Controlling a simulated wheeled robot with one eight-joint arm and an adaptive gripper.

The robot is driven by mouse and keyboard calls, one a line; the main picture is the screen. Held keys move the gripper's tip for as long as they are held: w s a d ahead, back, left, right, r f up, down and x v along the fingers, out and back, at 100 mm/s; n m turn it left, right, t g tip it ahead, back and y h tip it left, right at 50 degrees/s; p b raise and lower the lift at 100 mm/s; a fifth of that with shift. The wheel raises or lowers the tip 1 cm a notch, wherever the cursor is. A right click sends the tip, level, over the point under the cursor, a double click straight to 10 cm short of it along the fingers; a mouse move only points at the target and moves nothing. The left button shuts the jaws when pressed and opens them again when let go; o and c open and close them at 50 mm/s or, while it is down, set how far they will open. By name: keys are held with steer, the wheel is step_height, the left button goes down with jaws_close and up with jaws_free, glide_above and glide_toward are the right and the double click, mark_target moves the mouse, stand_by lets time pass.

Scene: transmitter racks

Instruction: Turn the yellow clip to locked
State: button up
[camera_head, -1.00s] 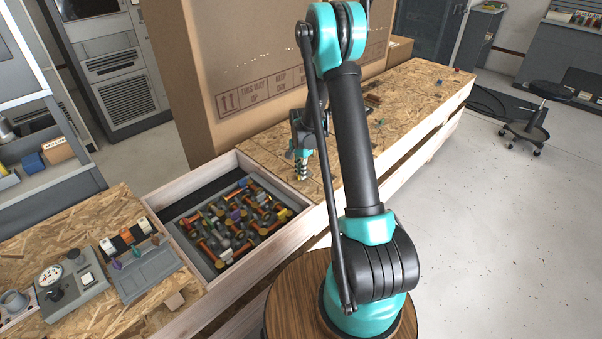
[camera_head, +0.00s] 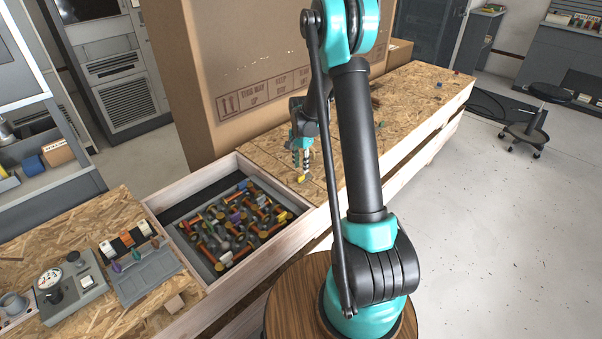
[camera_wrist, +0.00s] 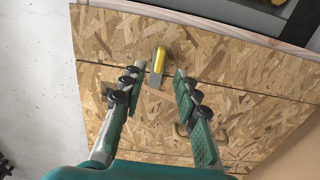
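The yellow clip (camera_wrist: 159,62) lies on the chipboard bench top in the wrist view, across a dark seam, with a grey metal part at its lower end. In the head view it is a small yellow spot (camera_head: 304,178) beneath my gripper (camera_head: 302,163). In the wrist view my gripper (camera_wrist: 157,74) is open, its two green and black fingers wide apart. The clip sits roughly midway between the fingertips and slightly beyond them, touching neither. Nothing is held. The height of the fingertips above the board is hard to judge.
A wooden tray (camera_head: 300,222) of colourful parts stands left of the gripper. A large cardboard box (camera_head: 190,60) rises behind. The bench top (camera_head: 415,90) is mostly clear toward the far right.

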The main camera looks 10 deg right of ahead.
mark_target(301, 176)
step_height(301, 176, up, 7)
steer(key=shift+f, duration=0.2)
stand_by(0.3)
steer(key=s+d+r+n+t, duration=0.1)
steer(key=s+r+n, duration=0.2)
steer(key=s, duration=0.5)
steer(key=s+d+r+n+t, duration=0.1)
steer(key=s+d+r+n, duration=0.15)
steer(key=s, duration=0.65)
steer(key=s+f+n+t, duration=0.1)
steer(key=s+n, duration=0.4)
steer(key=s, duration=0.8)
steer(key=shift+s+d+f+t, duration=0.15)
steer(key=shift+s+f+t, duration=0.15)
steer(key=shift+t, duration=0.3)
steer(key=shift+n, duration=0.25)
